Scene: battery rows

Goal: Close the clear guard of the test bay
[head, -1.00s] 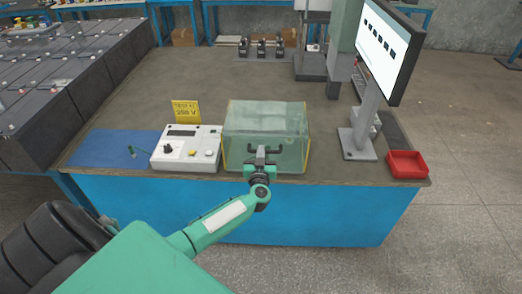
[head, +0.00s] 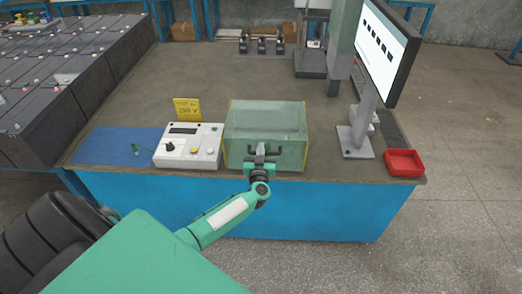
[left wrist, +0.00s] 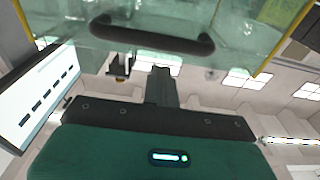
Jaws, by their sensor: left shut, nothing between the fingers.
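The clear guard (head: 265,118) is a greenish see-through box with yellow edges on the test bay at the bench front. Its front panel looks down, though a small gap at the bottom cannot be ruled out. My left gripper (head: 261,151) is shut and empty, at the lower front of the guard. In the left wrist view the guard (left wrist: 235,50) fills the top, with a dark bar handle (left wrist: 150,36) across it. That handle is beyond the gripper, and contact cannot be made out. My right gripper is not in view.
A white control box (head: 190,146) with knobs and a yellow sign (head: 187,109) stand left of the guard. A monitor on a stand (head: 358,140) and a red tray (head: 404,163) are to the right. The bench (head: 190,65) behind the guard is largely clear.

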